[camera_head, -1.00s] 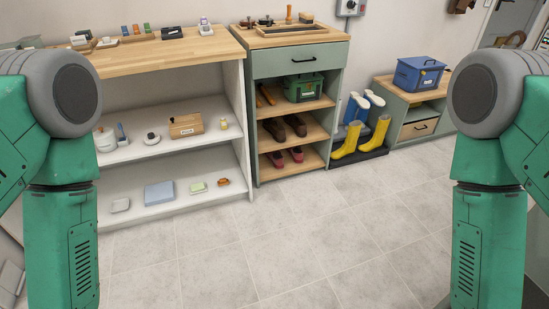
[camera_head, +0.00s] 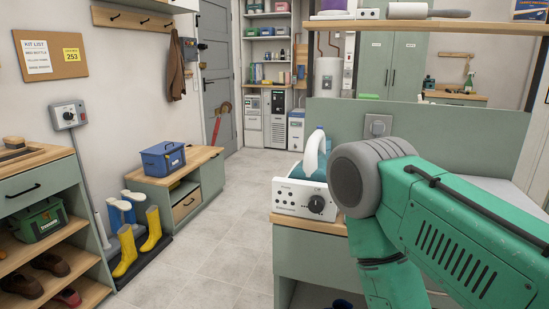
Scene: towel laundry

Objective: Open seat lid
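No seat with a raised lid shows. A low green cabinet with a wooden top (camera_head: 204,157), which could be the seat, stands against the left wall by the grey door. Its top lies flat, with a blue lidded box (camera_head: 163,160) standing on it. I cannot tell whether that top is hinged. My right arm reaches in at the lower right, in front of a green counter unit, and its gripper is out of frame. My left arm and gripper are not in view.
Yellow boots (camera_head: 125,250) and white-blue boots stand on a dark tray left of the low cabinet. A white control box (camera_head: 304,200) sits on the counter beside my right arm. The tiled floor (camera_head: 225,230) between is clear up to the grey door (camera_head: 217,75).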

